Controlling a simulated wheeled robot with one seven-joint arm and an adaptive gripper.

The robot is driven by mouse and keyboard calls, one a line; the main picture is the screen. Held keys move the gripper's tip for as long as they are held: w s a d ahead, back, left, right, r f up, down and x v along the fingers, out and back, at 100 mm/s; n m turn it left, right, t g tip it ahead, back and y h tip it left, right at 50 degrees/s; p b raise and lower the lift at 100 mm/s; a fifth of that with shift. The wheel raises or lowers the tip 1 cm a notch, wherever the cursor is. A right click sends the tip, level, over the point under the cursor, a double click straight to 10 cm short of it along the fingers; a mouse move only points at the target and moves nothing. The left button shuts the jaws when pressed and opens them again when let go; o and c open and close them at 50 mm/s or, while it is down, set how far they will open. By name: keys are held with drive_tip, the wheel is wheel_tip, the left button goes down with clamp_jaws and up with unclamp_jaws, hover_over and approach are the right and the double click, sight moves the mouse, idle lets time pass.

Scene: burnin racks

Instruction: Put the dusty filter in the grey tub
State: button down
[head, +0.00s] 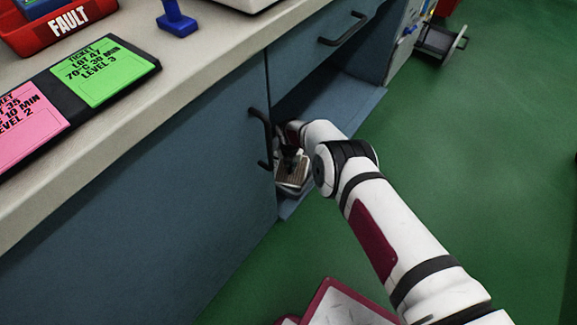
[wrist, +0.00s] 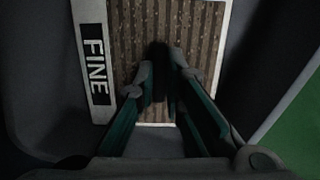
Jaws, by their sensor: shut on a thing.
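A filter with brown speckled pleats and a pale frame (wrist: 132,30) lies beneath my gripper in the wrist view. A black label on its left edge reads FINE. My gripper (wrist: 160,78) is shut on the filter by a dark part near its middle, which the fingers partly hide. In the head view my gripper reaches into the low opening of the blue cabinet, and the filter (head: 293,172) shows just below it. Dark grey surfaces flank the filter in the wrist view; I cannot tell whether they belong to the grey tub. No tub is clearly visible in the head view.
The blue cabinet (head: 170,180) has a door with a black handle (head: 262,140) close beside my gripper. The worktop above holds a red FAULT bin (head: 70,25) and ticket cards (head: 105,72). A spool (head: 440,42) stands far right. Green floor is clear at right.

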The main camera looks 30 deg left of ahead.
drive_tip(key=c, duration=1.7)
unclamp_jaws()
drive_tip(key=shift+r, duration=0.1)
drive_tip(key=shift+s+d+r+p, duration=0.15)
drive_tip(key=shift+r+p, duration=0.65)
drive_tip(key=shift+r, duration=0.45)
drive_tip(key=shift+s+r+p, duration=0.2)
drive_tip(key=shift+r+p, duration=0.6)
drive_tip(key=shift+r, duration=0.4)
drive_tip(key=shift+s+d+r+p, duration=0.15)
drive_tip(key=shift+r+p, duration=0.65)
drive_tip(key=shift+r, duration=0.45)
